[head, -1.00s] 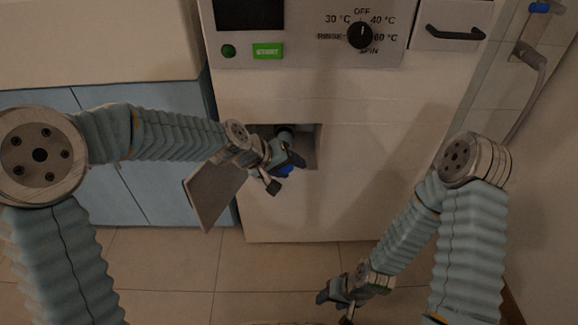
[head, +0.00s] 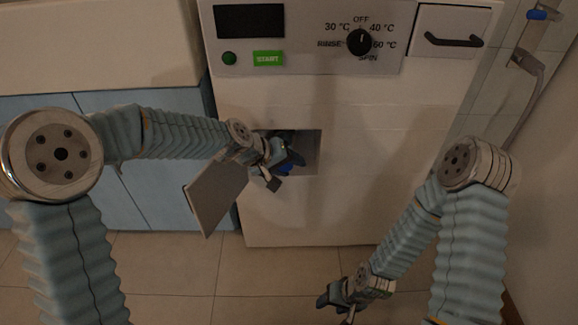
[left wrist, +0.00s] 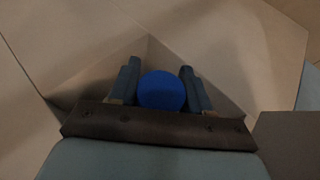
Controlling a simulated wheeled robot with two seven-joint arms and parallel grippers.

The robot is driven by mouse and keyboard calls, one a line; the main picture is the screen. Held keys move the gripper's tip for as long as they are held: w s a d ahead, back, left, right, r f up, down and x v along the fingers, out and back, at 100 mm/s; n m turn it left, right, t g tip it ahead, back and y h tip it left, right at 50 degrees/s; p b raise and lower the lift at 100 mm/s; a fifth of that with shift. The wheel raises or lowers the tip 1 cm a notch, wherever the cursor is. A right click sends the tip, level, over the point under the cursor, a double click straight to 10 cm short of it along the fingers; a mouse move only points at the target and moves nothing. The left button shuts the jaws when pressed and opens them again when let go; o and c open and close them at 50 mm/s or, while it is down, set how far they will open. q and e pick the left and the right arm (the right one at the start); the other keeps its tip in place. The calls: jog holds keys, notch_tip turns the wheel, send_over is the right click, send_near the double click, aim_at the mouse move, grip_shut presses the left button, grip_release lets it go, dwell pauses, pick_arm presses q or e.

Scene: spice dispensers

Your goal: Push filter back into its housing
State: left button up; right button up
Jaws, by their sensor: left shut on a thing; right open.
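The filter is a round blue knob (left wrist: 162,90) that shows between both fingers in the left wrist view. My left gripper (head: 288,162) is shut on it at the small square recess (head: 309,150) low in the white machine's front. In the head view my fingers and wrist cover most of the filter, so how deep it sits cannot be told. The recess walls and corner (left wrist: 150,48) show behind the filter in the left wrist view. My right gripper (head: 338,305) is open and empty, low in front of the machine and above the floor.
A flat panel (head: 214,196) stands out beside the recess's left side, close to my left wrist. A dial (head: 361,42), a green START label (head: 268,58) and a drawer (head: 455,32) are above. Blue cabinets (head: 150,195) stand left. The tiled floor (head: 260,275) is clear.

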pick_arm(q)
jog(key=shift+w+p, duration=0.4)
jog(key=shift+w, duration=1.1)
jog(key=shift+s, duration=0.15)
jog(key=shift+s+b, duration=0.95)
jog(key=shift+s, duration=1.35)
jog(key=shift+w, duration=0.2)
jog(key=shift+w, duration=0.3)
jog(key=shift+w+p, duration=0.4)
jog(key=shift+w, duration=0.55)
jog(key=shift+w, duration=0.3)
jog(key=shift+w, duration=0.2)
